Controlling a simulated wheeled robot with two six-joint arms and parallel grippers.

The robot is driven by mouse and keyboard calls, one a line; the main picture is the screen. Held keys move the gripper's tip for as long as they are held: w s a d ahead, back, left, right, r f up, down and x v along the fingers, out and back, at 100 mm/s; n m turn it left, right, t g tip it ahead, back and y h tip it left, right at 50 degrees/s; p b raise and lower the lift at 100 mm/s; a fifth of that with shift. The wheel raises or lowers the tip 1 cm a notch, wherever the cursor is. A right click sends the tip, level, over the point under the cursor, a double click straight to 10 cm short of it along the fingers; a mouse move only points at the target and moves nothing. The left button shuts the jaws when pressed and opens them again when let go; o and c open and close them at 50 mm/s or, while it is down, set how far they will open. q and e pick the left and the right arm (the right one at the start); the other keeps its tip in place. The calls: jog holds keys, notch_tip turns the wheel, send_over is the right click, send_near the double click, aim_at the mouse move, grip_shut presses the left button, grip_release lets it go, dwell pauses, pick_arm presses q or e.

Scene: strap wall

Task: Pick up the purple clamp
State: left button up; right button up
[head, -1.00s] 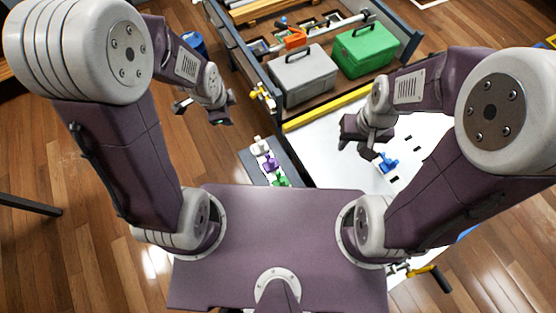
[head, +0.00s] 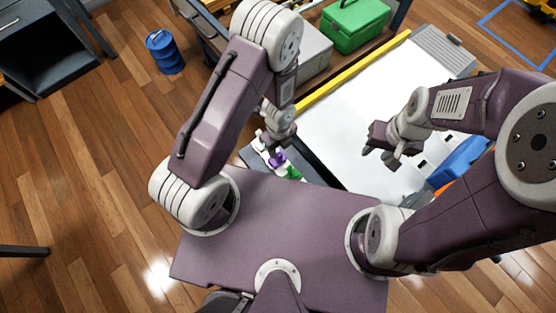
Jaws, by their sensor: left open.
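The purple clamp (head: 277,160) sits on a narrow dark ledge (head: 317,171) in front of me, between a white clamp (head: 258,143) and a green clamp (head: 293,173). My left gripper (head: 270,147) is open, with its fingers just above and beside the purple clamp and partly covering it. I cannot tell whether they touch it. My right gripper (head: 380,154) hangs over the white panel to the right, away from the clamps. Its jaw opening is not clear.
The white panel (head: 345,110) with a yellow strip (head: 355,72) lies beyond the ledge. A grey box (head: 314,58) and a green box (head: 355,25) stand behind it. A blue bin (head: 458,160) is at the right. A blue drum (head: 164,52) stands on open floor at the left.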

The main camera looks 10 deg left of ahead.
aim_at(278, 156)
pick_arm(q)
notch_tip(278, 156, down, 2)
jog(key=shift+f+b, duration=0.25)
jog(key=shift+b, duration=0.35)
pick_arm(e)
notch_tip(278, 156, down, 2)
jog(key=shift+d+f, duration=0.1)
jog(key=shift+f, duration=0.15)
pick_arm(q)
notch_tip(278, 156, down, 5)
jog(key=b, duration=0.5)
jog(key=shift+a+f+b, duration=0.1)
jog(key=shift+f+b, duration=0.05)
jog(key=shift+b, duration=0.2)
jog(key=shift+r, duration=0.2)
grip_shut()
pick_arm(e)
notch_tip(278, 156, down, 5)
jog(key=shift+f, duration=0.1)
